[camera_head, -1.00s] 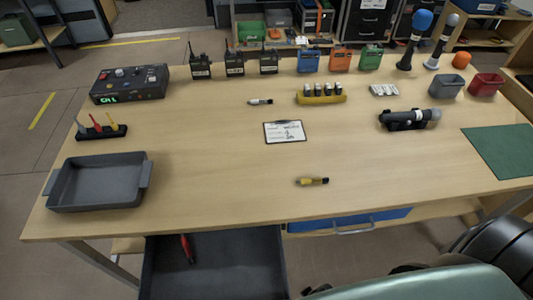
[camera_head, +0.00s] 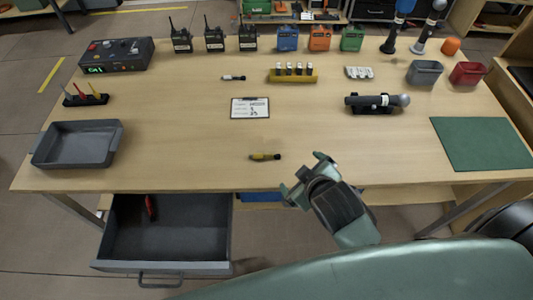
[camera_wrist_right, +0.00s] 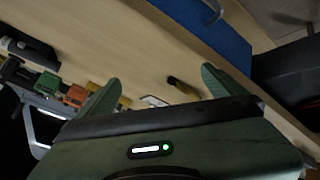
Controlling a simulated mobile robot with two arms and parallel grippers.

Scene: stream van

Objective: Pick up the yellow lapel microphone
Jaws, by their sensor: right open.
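The yellow lapel microphone (camera_head: 265,157), a small yellow piece with a black end, lies on the table near its front edge. In the right wrist view the microphone (camera_wrist_right: 183,87) shows ahead, between the two spread fingers and nearer the right one. My right gripper (camera_head: 304,173) is open and empty at the table's front edge, to the right of the microphone and apart from it. Its fingers also show in the right wrist view (camera_wrist_right: 157,80). My left gripper is not in view.
An open drawer (camera_head: 118,253) with a red item juts out below the table. A grey tray (camera_head: 60,163) stands at left, a clipboard (camera_head: 250,108) and a handheld microphone (camera_head: 375,103) farther back, a green mat (camera_head: 480,143) at right. The table around the yellow microphone is clear.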

